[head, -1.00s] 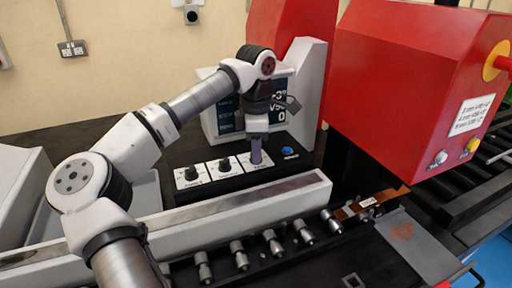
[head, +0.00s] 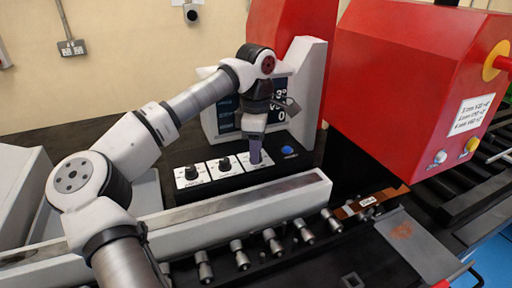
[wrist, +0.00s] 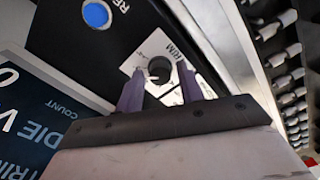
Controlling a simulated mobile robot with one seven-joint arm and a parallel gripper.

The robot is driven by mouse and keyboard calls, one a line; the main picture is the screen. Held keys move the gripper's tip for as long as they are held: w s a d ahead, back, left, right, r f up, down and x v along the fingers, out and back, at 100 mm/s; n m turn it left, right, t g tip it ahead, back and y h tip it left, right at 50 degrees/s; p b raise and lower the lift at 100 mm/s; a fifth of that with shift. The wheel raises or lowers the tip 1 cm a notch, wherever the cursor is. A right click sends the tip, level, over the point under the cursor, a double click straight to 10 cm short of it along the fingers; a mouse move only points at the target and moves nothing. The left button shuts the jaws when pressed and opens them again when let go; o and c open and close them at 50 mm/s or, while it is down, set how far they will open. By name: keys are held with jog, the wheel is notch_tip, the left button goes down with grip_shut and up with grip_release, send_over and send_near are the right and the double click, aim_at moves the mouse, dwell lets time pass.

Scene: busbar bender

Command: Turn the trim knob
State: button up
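The trim knob (wrist: 159,68) is a dark round knob on a white plate labelled TRIM in the wrist view. My gripper (wrist: 160,83) has two purple fingers spread apart, one on each side of the knob, with visible gaps beside it. I cannot tell how deep the fingertips reach along the knob. In the head view my gripper (head: 255,160) points down at the rightmost white plate of the control panel and hides the trim knob there.
Two other black knobs (head: 191,173) (head: 225,164) stand to the left on the panel. A blue button (head: 288,150) is close on the right. A display screen (head: 228,115) rises behind, and a long white rail (head: 240,202) runs in front. A red machine housing (head: 400,90) stands right.

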jog(key=shift+o, duration=1)
notch_tip(320, 180, up, 14)
jog(key=b, duration=0.1)
jog(key=shift+f, duration=0.1)
